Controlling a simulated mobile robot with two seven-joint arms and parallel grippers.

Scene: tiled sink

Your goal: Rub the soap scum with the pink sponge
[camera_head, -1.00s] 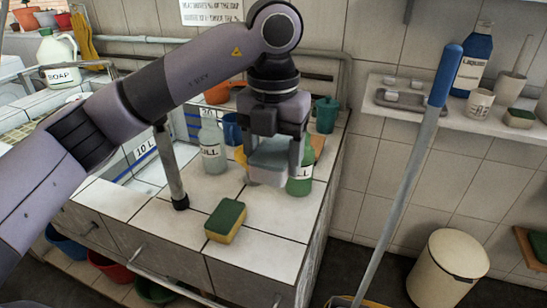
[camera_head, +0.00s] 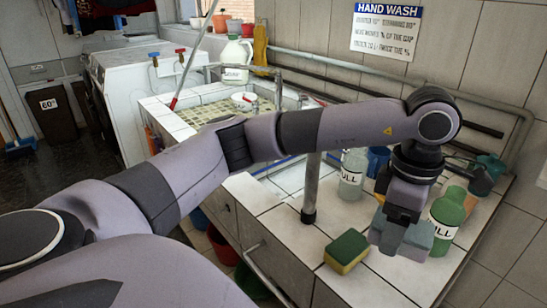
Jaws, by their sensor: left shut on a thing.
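A green and yellow sponge (camera_head: 347,251) lies on the counter just left of the gripper. I make out no pink sponge and no clear soap scum. The tiled sink basin (camera_head: 205,114) lies farther back left. My right gripper is not in view.
A green bottle (camera_head: 447,215) stands close right of the gripper, and a clear bottle (camera_head: 352,176) stands behind left. A grey upright post (camera_head: 312,185) rises from the counter. A white soap jug (camera_head: 236,58) and a white bowl (camera_head: 244,100) are at the back.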

